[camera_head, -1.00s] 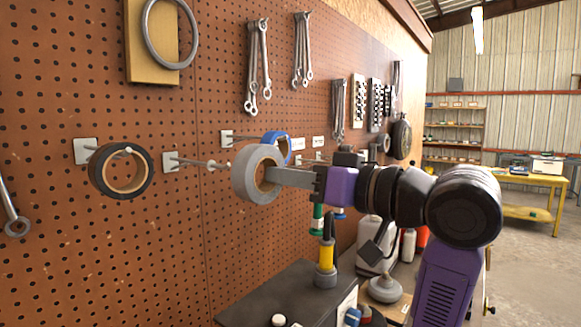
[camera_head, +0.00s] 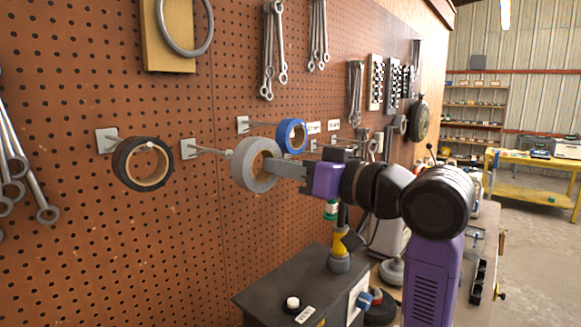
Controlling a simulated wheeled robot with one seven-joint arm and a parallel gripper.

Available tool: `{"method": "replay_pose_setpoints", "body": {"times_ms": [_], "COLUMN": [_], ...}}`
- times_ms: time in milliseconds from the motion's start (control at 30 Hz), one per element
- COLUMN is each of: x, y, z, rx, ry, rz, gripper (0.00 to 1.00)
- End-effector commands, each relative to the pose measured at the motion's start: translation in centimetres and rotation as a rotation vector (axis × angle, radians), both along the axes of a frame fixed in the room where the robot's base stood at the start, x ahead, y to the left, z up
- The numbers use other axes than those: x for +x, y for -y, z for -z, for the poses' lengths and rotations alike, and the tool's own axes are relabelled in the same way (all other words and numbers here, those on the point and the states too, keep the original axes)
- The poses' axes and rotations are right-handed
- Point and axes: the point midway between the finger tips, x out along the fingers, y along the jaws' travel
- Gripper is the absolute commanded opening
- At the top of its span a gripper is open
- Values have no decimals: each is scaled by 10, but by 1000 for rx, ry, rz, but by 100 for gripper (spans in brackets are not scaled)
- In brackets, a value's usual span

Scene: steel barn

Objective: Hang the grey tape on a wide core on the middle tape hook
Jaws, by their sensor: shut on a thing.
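The grey tape on a wide core (camera_head: 241,166) is held upright off the pegboard. My gripper (camera_head: 280,168) comes from the right and is shut on the tape's near right side, with a finger reaching into the core's opening. The middle tape hook (camera_head: 188,149) is a white plate with a thin peg pointing right. The peg's visible end is at the tape's left edge. I cannot tell whether the peg enters the core. Black tape (camera_head: 128,170) hangs on the left hook (camera_head: 106,141), and blue tape (camera_head: 283,136) on the right hook (camera_head: 242,124).
Wrenches (camera_head: 268,60) and a metal ring (camera_head: 160,20) hang above on the pegboard (camera_head: 90,250). A dark box (camera_head: 265,300) and a yellow-handled tool (camera_head: 341,243) stand below my gripper. A yellow table (camera_head: 530,191) stands far right. Open floor lies at the right.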

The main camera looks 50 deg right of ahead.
Motion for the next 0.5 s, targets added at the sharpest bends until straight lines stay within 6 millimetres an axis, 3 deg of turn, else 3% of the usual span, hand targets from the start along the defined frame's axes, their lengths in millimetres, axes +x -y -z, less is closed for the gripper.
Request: {"method": "replay_pose_setpoints", "body": {"times_ms": [500], "x": [28], "y": [0], "z": [4], "rx": [-1], "ry": [1], "rz": [0], "gripper": [0]}}
